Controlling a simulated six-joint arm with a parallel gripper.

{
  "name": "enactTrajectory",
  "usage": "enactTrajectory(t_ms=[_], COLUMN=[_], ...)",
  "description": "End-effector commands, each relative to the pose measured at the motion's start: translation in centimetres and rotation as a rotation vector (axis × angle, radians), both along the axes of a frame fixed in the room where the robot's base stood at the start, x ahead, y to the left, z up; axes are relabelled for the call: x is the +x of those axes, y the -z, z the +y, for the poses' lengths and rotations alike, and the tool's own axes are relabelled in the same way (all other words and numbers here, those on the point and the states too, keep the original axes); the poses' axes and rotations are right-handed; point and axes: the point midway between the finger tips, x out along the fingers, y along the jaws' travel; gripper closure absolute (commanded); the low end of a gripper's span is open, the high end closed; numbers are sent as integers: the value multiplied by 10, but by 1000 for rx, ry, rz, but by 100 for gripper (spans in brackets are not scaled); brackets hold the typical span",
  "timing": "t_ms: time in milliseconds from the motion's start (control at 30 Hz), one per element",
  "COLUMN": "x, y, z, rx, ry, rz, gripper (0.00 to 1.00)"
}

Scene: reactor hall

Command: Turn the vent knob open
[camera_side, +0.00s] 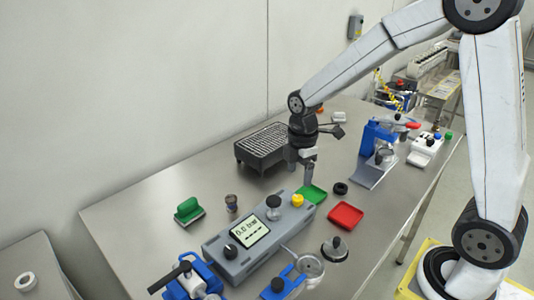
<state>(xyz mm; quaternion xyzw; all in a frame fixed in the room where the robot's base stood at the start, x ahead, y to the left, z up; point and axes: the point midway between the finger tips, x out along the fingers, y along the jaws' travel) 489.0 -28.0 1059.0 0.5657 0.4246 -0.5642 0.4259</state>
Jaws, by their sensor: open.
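A grey control box (263,241) stands on the metal table with a display (249,232) that appears to read 0.0 bar. A black knob (230,250) with a pale pointer mark sits at its left end. A dark knob on a pale stem (273,203) and a yellow button (297,200) are towards its right end. No label shows which knob is the vent knob. My gripper (307,182) is open and points down, above and behind the right end of the box, apart from both knobs. Its fingers overlap in this view, and nothing shows between them.
A black rack (263,146) stands behind. Blue clamps (190,284) and a round metal fitting (309,265) are in front. A blue device (377,139) stands at right.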

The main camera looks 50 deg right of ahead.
Motion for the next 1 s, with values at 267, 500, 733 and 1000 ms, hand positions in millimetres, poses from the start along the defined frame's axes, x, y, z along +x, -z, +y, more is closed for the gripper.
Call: enactTrajectory(t_ms=[267,500,733,1000], x=[1,1,1,1], y=[0,12,37,66], z=[-1,0,0,0], rx=[0,1,1,0], ry=[-21,-19,-19,-19], rz=[4,6,6,5], gripper=[22,22,22,22])
